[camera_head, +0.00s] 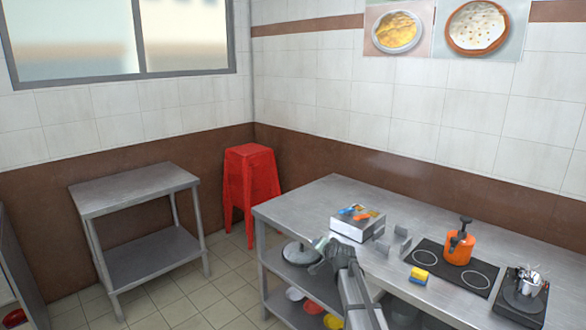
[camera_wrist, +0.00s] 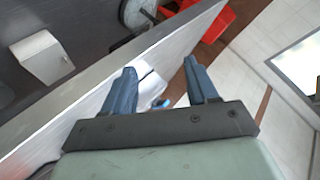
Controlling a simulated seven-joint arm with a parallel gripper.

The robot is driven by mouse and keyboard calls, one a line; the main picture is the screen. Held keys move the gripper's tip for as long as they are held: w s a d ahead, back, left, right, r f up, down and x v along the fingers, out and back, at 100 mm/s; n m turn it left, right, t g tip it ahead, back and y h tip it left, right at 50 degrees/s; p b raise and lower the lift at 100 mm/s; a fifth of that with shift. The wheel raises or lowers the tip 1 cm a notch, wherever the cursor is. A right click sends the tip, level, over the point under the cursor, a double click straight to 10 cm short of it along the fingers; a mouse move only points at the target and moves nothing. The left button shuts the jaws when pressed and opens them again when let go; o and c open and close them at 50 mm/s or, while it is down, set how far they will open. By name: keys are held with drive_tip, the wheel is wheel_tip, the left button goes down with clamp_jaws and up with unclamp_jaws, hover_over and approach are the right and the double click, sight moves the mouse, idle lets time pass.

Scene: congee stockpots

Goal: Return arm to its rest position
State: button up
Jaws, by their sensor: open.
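My gripper (camera_head: 322,246) is in front of the steel counter's front edge, close to the box with colourful items on top in the head view. My arm reaches up to it from the bottom of that view. In the wrist view my gripper (camera_wrist: 162,68) shows two blue-grey fingers spread apart, with nothing held between them. The counter's long edge (camera_wrist: 130,75) runs diagonally behind the fingers. Whether the fingers touch anything is hard to tell, but no contact shows.
A red stool (camera_head: 250,185) and steel side table (camera_head: 135,188) stand left, with open floor between.

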drive_tip(key=s+d+f+n+g+h, duration=0.15)
drive_tip(key=s+f+g, duration=0.25)
drive_tip(key=s+f, duration=1.15)
drive_tip(key=s+d+f+n+g, duration=0.15)
drive_tip(key=s+f+g, duration=0.35)
drive_tip(key=s+f, duration=1.05)
drive_tip(key=s+d+f+n+g, duration=0.1)
drive_tip(key=s+f+g, duration=0.2)
drive_tip(key=s, duration=0.9)
drive_tip(key=s+d+f+n+g+h, duration=0.1)
drive_tip(key=s+f+g, duration=0.2)
drive_tip(key=s, duration=0.9)
drive_tip(key=s+d+f+n+g, duration=0.1)
drive_tip(key=s+f+g, duration=0.2)
drive_tip(key=s+f, duration=0.4)
drive_tip(key=s, duration=0.5)
drive_tip(key=shift+d+f+n, duration=0.25)
drive_tip(key=shift+f+n, duration=0.05)
